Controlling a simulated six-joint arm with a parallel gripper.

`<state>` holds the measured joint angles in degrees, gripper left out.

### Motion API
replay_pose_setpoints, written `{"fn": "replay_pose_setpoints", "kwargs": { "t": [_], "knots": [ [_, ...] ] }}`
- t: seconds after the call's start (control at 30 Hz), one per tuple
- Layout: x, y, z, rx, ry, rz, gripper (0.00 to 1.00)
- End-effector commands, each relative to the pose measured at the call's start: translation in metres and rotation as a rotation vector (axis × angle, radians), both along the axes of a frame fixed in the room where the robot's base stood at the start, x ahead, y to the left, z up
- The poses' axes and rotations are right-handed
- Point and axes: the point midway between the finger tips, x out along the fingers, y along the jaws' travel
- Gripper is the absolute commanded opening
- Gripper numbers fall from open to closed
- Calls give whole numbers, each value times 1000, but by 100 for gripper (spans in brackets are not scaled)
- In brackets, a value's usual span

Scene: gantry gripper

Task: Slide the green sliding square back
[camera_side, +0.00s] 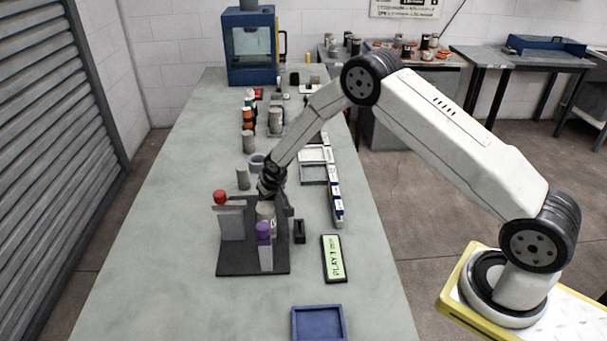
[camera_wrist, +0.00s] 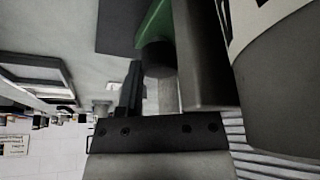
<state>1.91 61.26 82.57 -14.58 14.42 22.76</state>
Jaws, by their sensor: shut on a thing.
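My gripper (camera_side: 270,192) is low over the dark base plate (camera_side: 235,265) on the bench in the side view. In the wrist view, my gripper (camera_wrist: 162,75) has its fingers on either side of a dark round knob. The green sliding square (camera_wrist: 155,22) shows as a green strip just beyond this knob, and most of it is hidden. The gripper is shut on this piece. I cannot make out the green square in the side view, where my wrist and the posts cover that area.
A black block (camera_side: 299,231) and a green PLAY sign (camera_side: 333,258) lie to the right. A blue tray (camera_side: 343,320) is at the front. The bench's left side is clear.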

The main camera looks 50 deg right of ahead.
Motion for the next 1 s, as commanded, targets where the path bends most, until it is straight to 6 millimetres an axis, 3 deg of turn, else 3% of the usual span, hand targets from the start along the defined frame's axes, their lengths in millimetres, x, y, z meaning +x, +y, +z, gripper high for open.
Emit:
{"fn": "replay_pose_setpoints", "kwargs": {
  "t": [0.33, 0.73, 0.77, 0.8, 0.87, 1.0],
  "knots": [
    [23, -24, 1, -1, -3, -2, 0],
    [28, -29, 1, -1, -7, -2, 0],
    [28, -29, 1, -1, -8, -2, 56],
    [28, -29, 1, -1, -8, -2, 68],
    [28, -28, 1, -1, -7, -2, 81],
    [27, -27, 1, 0, -4, -1, 81]
  ]
}}
